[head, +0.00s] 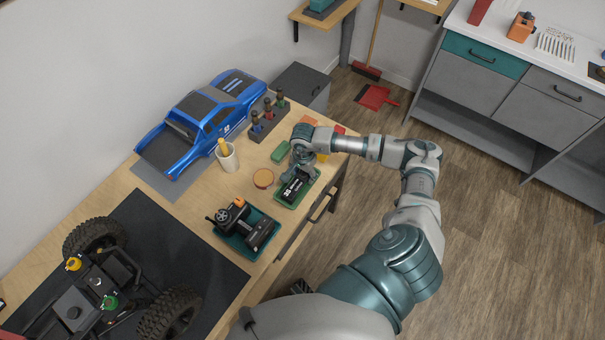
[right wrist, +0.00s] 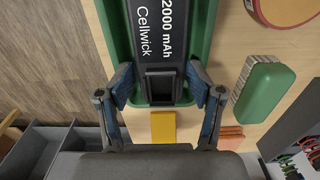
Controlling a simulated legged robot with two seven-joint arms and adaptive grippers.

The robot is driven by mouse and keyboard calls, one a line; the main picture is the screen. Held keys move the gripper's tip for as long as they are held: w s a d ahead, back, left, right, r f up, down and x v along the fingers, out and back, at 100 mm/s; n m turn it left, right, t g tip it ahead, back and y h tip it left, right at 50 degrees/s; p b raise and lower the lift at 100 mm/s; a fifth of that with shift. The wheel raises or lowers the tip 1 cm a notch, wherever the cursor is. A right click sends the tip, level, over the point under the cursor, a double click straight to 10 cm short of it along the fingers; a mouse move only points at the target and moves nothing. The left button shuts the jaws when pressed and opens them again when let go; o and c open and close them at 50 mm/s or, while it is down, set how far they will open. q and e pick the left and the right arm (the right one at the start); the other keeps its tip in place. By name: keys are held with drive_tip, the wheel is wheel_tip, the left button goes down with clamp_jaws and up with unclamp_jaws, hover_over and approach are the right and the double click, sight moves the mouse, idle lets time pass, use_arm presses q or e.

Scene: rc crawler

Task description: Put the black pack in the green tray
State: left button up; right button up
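The black pack (head: 291,190), with white lettering, lies flat within the outline of the green tray (head: 283,201) near the table's front edge. The right wrist view shows the pack (right wrist: 155,40) large, with the tray's green rim (right wrist: 204,35) along both sides and its near end. My right gripper (head: 302,172) is over the pack's far end. In the right wrist view its fingertips (right wrist: 160,84) stand on either side of the pack, close against it. I cannot tell whether they press on it or whether the pack rests on the tray floor. My left gripper is not in view.
A teal tray (head: 228,242) with a black controller stands nearby. A blue truck body (head: 205,115) and wheeled chassis (head: 95,280) take up more table.

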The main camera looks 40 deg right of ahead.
sight(303, 176)
drive_tip(key=shift+a, duration=0.15)
idle(0.4)
drive_tip(key=shift+r, duration=0.2)
wheel_tip(303, 176, up, 12)
idle(0.3)
drive_tip(key=shift+f, duration=0.1)
idle(0.3)
